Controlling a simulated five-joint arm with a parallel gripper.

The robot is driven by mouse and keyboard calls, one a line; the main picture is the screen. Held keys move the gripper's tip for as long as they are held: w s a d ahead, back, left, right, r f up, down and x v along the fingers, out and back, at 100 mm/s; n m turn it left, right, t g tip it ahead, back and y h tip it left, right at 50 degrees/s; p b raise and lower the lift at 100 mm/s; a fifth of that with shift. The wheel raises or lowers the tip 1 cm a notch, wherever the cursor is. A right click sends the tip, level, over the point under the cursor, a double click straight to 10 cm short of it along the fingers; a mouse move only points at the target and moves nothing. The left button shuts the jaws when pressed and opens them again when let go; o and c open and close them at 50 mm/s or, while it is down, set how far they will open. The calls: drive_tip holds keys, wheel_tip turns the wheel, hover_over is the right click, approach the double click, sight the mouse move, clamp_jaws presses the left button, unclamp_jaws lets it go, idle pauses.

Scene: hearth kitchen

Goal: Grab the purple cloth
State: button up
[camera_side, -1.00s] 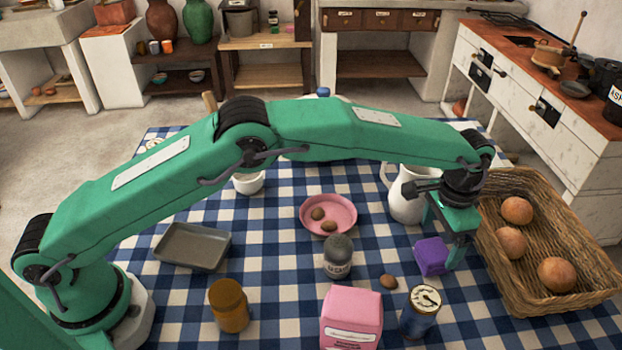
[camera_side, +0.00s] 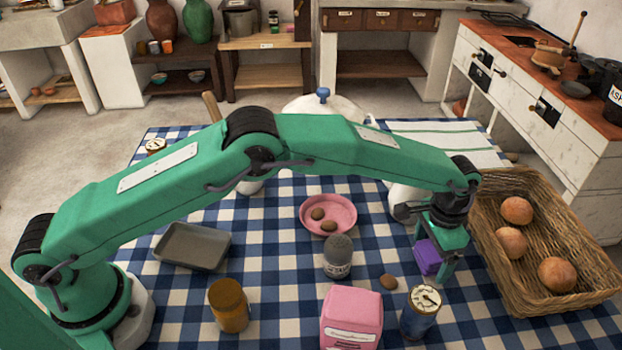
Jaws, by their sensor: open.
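The purple cloth (camera_side: 428,256) is a small folded block on the checked tablecloth, left of the wicker basket. My gripper (camera_side: 431,268) is low over it, pointing down, with its fingers open. One finger shows on the right side of the cloth, and the gripper body covers part of its top. The other finger is hard to make out, so I cannot tell whether the fingers touch the cloth.
A wicker basket (camera_side: 483,262) with round buns stands close on the right. A blue jar (camera_side: 420,312), a pink box (camera_side: 351,322) and a grey-lidded shaker (camera_side: 338,258) stand nearby. A white jug (camera_side: 400,197) is partly hidden behind my gripper. A pink bowl (camera_side: 350,213) lies further left.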

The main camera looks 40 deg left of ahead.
sight(432, 251)
drive_tip(key=c, duration=1.1)
drive_tip(key=shift+o, duration=0.2)
drive_tip(key=shift+r, duration=5)
